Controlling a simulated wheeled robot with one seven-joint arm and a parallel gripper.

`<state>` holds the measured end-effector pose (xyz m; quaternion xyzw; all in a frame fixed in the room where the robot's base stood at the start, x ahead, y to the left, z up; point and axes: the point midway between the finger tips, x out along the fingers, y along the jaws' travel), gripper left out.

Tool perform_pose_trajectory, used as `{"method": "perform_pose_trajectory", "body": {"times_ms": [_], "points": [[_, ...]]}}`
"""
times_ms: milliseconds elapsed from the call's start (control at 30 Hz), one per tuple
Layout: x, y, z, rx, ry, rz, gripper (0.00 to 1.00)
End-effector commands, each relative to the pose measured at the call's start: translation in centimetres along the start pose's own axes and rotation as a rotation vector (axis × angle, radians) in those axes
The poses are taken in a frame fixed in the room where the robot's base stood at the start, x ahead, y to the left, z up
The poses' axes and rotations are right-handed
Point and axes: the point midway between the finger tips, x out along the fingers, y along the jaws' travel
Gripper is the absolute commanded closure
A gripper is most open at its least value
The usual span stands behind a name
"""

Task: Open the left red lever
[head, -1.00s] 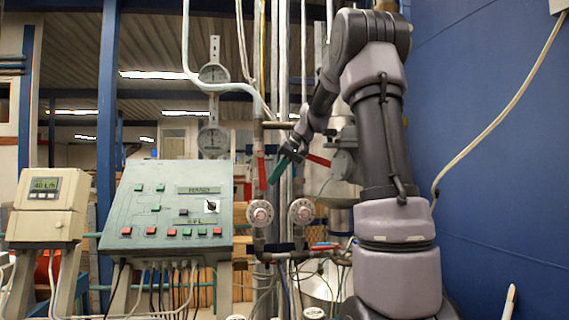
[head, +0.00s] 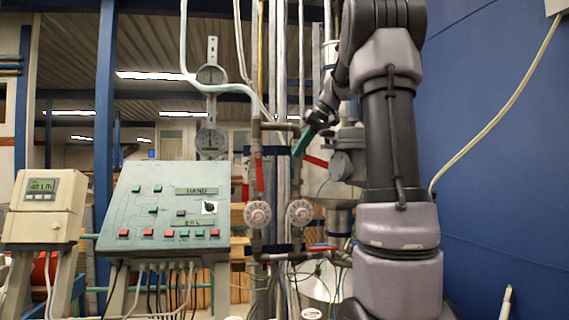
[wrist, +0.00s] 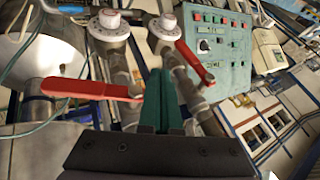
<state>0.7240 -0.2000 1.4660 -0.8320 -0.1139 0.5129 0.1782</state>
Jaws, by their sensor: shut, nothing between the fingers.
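The left red lever (head: 259,175) hangs almost straight down along the left pipe in the head view. In the wrist view it shows as the slanted red lever (wrist: 190,60) on the panel side. The right red lever (head: 316,161) sticks out at a slant beside the right pipe, and it is the long red handle (wrist: 85,88) at left in the wrist view. My gripper (head: 303,142) has green fingers and is above and right of the left lever, apart from it in the head view. The fingers (wrist: 162,100) are together and empty in the wrist view, between the two levers.
Two round white-and-red dials (head: 257,214) (head: 299,212) sit below the levers. A green control panel (head: 170,215) and a meter box (head: 45,208) stand at left. A red-and-blue handle (head: 322,247) is lower down. A blue wall (head: 490,160) is at right.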

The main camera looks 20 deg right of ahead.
Motion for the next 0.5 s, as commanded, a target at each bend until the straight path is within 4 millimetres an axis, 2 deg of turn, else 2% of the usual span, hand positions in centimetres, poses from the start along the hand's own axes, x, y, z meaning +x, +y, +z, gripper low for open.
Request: {"method": "perform_pose_trajectory", "body": {"times_ms": [167, 500], "points": [[2.8, 0.0, 0.1, 0.002, -0.005, -0.001, 1.00], [10.0, 0.0, 0.1, 0.001, -0.004, -0.001, 1.00]]}}
